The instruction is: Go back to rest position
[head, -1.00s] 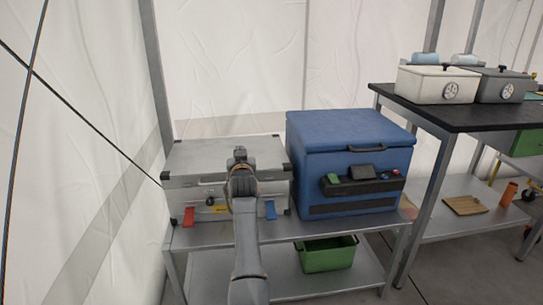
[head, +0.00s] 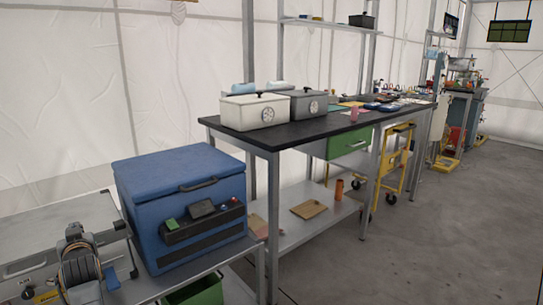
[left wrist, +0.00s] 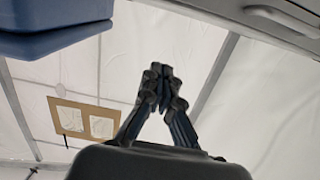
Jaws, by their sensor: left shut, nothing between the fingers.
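My left gripper (head: 76,234) shows at the lower left of the head view, in front of the silver metal case (head: 28,262) and left of the blue cooler box (head: 180,200). In the left wrist view its fingers (left wrist: 161,74) meet at the tips, shut with nothing between them. Part of the blue box (left wrist: 60,30) is at the upper left of that view. My right gripper is in neither view.
A metal shelf holds the case and blue box, with a green bin (head: 195,292) below. A black-topped table (head: 310,130) bears white (head: 255,112) and grey (head: 308,104) lidded boxes. A yellow cart (head: 392,165) stands beyond. The grey floor (head: 430,235) at right is clear.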

